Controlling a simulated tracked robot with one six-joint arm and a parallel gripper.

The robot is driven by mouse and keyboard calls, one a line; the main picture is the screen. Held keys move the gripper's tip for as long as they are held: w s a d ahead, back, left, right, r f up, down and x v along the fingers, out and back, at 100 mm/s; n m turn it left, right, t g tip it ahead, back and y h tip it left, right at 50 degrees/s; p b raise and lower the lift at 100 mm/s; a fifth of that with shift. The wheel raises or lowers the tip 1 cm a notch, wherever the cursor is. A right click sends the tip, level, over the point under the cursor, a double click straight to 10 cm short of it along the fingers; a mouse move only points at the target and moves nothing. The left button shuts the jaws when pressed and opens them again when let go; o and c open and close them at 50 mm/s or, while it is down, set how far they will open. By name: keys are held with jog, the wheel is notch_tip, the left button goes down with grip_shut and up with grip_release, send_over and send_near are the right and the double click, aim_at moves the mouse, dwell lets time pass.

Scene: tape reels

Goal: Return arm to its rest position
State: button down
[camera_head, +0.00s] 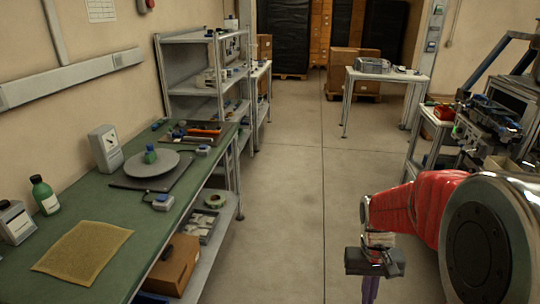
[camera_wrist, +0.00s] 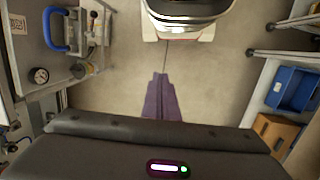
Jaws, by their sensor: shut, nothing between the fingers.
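My arm, with a red sleeve, reaches in from the right edge of the head view and bends downward over the aisle floor. My gripper (camera_head: 371,292) hangs at its end, with purple fingers pointing down and cut off by the bottom edge. In the wrist view, the purple fingers of my gripper (camera_wrist: 161,80) lie together over bare floor. The gripper is shut and empty, apart from any bench or object.
A green workbench (camera_head: 97,215) runs along the left, with a tape reel (camera_head: 215,201) on its lower shelf. A grey shelf rack (camera_head: 188,92) stands behind it. A white table (camera_head: 388,76) is farther back. Equipment (camera_head: 490,118) crowds the right. The middle aisle floor is clear.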

jog(key=s+a+r+n+t, duration=0.1)
jog(key=s+a+r+t, duration=0.2)
jog(key=r, duration=0.5)
jog(key=s+a+r+t, duration=0.4)
jog(key=s+a+r, duration=0.1)
jog(key=s+r, duration=0.3)
jog(key=shift+a+r+n+y, duration=0.3)
jog(key=shift+r+n, duration=0.1)
jog(key=shift+r, duration=0.05)
